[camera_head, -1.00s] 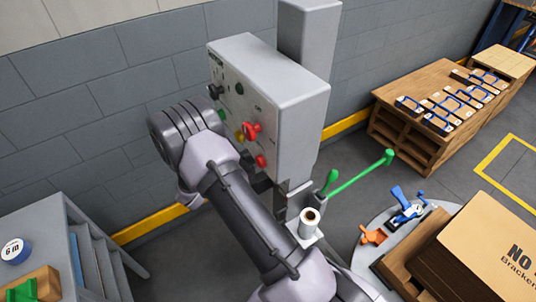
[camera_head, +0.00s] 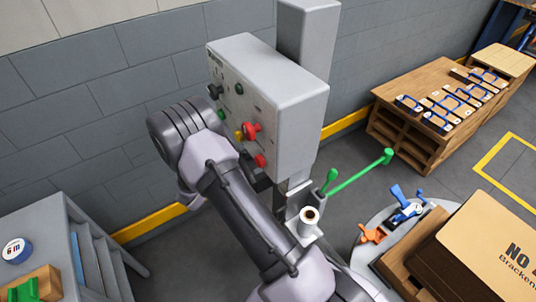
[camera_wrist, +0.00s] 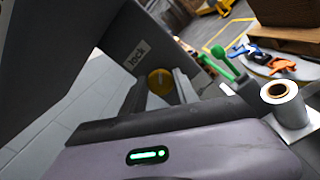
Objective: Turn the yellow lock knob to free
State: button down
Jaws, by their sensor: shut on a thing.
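The yellow lock knob (camera_wrist: 160,82) shows in the wrist view as a round yellow face low on the grey control box, beside a white label reading "lock" (camera_wrist: 138,56). My gripper (camera_wrist: 160,92) has one grey finger on each side of the knob and is shut on it. The knob's lower part is hidden by my gripper body. Which way the knob points is not clear.
A red knob (camera_head: 252,131) and several coloured buttons sit on the box face, close to my arm. Green levers (camera_head: 360,172) and a paper roll (camera_head: 309,217) stand just right of my arm.

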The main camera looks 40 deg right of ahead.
jog(key=m+b, duration=0.2)
jog(key=m, duration=0.6)
jog(key=shift+s+f+m, duration=0.1)
jog(key=shift+f+m, duration=0.05)
jog(key=shift+m, duration=0.45)
jog(key=c, duration=0.9)
grip_release()
jog(key=shift+c, duration=0.2)
jog(key=shift+a, duration=0.1)
jog(key=w+a+p, duration=0.1)
jog(key=a+p, duration=0.3)
jog(key=a, duration=1.3)
jog(key=shift+a, duration=0.15)
